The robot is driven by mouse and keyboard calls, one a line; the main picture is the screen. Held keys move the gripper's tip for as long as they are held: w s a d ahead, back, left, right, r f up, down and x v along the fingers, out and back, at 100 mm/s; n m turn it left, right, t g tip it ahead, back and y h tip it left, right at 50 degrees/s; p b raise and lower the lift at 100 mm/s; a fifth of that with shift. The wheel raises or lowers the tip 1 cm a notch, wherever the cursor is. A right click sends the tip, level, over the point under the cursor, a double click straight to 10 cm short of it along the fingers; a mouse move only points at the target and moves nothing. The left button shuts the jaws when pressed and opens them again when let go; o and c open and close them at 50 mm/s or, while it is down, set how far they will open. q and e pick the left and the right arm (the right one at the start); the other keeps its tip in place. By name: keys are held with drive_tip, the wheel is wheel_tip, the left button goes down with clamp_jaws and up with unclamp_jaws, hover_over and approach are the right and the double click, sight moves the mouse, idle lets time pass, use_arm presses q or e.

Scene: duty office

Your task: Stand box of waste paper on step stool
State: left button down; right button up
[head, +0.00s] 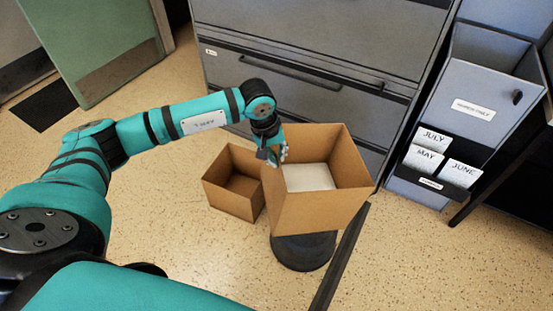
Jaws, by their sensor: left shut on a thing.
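The box of waste paper (318,213) is an open brown cardboard box with white paper (309,177) inside. It is upright, slightly turned, right of centre in the head view. My left gripper (276,156) is shut on the upper edge of its left wall. The step stool (303,252) is round and black and shows directly below the box, which hides most of its top. I cannot tell whether the box touches the stool. My right gripper is not in view.
A smaller, empty open cardboard box (233,194) stands on the floor just left. A grey drawer cabinet (300,75) is close behind. A file holder (465,110) with month cards stands right. A thin dark bar (340,262) crosses beside the stool.

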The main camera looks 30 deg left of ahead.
use_arm(q)
drive_tip(key=shift+w+a, duration=0.35)
drive_tip(key=shift+w, duration=0.4)
drive_tip(key=shift+f, duration=0.1)
drive_tip(key=x, duration=0.2)
drive_tip(key=shift+s+a+f, duration=0.1)
drive_tip(key=shift+s+f, duration=0.15)
drive_tip(key=shift+f, duration=0.4)
drive_tip(key=c, duration=1.6)
unclamp_jaws()
drive_tip(key=shift+s+f, duration=0.1)
drive_tip(key=shift+o, duration=0.6)
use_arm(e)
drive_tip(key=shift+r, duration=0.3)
